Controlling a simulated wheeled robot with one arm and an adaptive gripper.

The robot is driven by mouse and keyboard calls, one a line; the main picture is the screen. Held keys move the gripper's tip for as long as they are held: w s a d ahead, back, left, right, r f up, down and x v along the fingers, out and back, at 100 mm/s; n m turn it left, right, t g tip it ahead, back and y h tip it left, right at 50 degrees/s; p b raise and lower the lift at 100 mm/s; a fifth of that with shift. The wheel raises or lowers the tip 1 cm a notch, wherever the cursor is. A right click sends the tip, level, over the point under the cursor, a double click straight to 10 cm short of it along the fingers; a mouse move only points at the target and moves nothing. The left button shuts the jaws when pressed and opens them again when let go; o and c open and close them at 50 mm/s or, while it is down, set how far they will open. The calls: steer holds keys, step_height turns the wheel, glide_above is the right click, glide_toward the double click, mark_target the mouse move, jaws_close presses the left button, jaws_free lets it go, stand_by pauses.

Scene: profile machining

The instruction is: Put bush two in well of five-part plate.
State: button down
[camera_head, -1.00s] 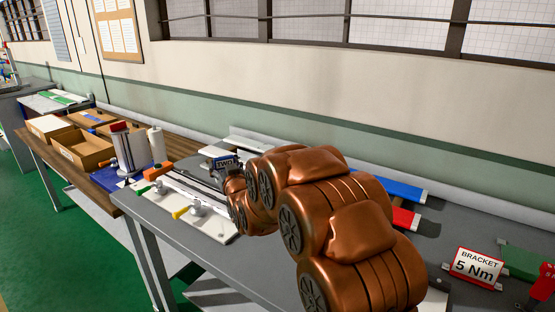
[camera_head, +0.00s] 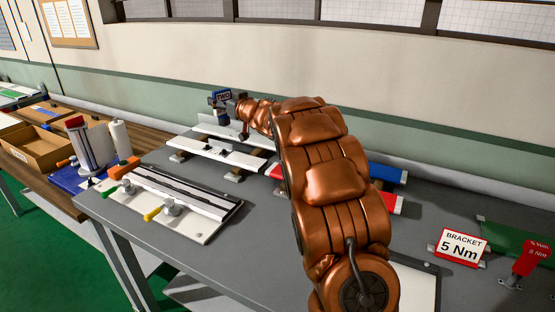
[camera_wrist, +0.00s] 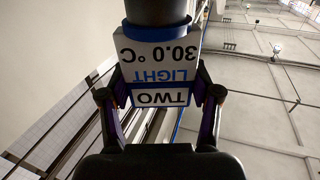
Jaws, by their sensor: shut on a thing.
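My gripper (camera_wrist: 160,94) is shut on bush two, a block with a dark round top (camera_wrist: 158,12) and a label (camera_wrist: 160,74) reading TWO, LIGHT and 30.0 °C. The label is upside down in the wrist view. In the head view, bush two (camera_head: 222,97) is small at the end of my arm, above the back of the grey bench near the wall. White plates (camera_head: 220,153) on supports lie on the bench below it. I cannot tell for sure which is the five-part plate, and no well is clearly visible.
Blue (camera_head: 388,173) and red bars lie behind my arm. A BRACKET 5 Nm sign (camera_head: 460,249) stands at right. Cardboard boxes (camera_head: 38,148) stand at left.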

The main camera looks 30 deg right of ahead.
steer(key=s+d+f+n+g+y, duration=0.1)
steer(key=s+d+f+y, duration=0.15)
steer(key=d, duration=0.55)
steer(key=s+d+f+n+y, duration=0.1)
steer(key=s+d+f+n, duration=0.1)
steer(key=s+d, duration=0.35)
steer(key=s+d+f+n+g+y, duration=0.1)
steer(key=s+d+f+y, duration=0.15)
steer(key=d, duration=0.75)
steer(key=shift+a+f+p, duration=0.1)
steer(key=shift+f+p, duration=1.25)
steer(key=shift+f, duration=3.85)
steer(key=shift+f, duration=0.2)
steer(key=shift+c, duration=1.2)
jaws_free()
